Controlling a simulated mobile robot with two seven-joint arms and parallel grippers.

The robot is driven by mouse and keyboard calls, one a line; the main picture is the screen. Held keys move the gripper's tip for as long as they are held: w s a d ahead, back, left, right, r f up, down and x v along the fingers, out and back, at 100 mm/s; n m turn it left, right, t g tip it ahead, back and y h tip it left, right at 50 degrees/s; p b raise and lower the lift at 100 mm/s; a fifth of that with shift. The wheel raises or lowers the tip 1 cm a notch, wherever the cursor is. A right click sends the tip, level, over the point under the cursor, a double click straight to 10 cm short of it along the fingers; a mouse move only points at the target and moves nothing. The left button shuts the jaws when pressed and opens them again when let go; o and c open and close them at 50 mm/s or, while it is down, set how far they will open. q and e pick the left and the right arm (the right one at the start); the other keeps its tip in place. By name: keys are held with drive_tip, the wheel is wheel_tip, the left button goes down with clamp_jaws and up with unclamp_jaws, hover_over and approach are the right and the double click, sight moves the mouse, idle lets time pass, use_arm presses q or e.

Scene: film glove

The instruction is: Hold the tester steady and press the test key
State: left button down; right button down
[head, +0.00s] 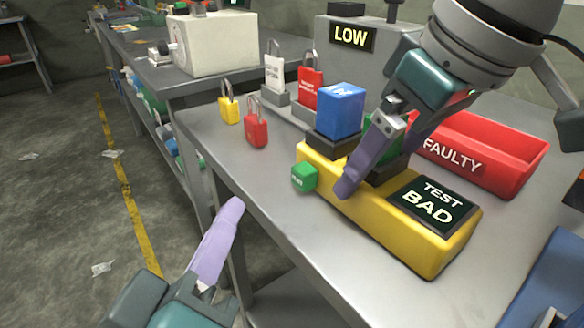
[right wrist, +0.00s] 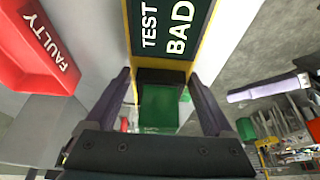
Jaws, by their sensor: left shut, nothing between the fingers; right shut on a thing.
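The yellow tester (head: 400,234) lies on the grey bench, its dark display reading TEST BAD (head: 432,205). It bears a blue block (head: 340,110) in a black socket and a green block (right wrist: 158,108), mostly hidden by my gripper in the head view. The small green test key (head: 304,177) sticks out at the tester's left end. My right gripper (head: 370,165) straddles the tester from above, shut on its body, the green block between the fingers. My left gripper (head: 234,206) is shut and empty, lower left of the key and apart from it, off the bench's edge.
A red FAULTY bin (head: 480,150) stands behind the tester. A blue tray (head: 552,280) is at the right.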

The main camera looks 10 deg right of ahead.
idle(0.4)
unclamp_jaws()
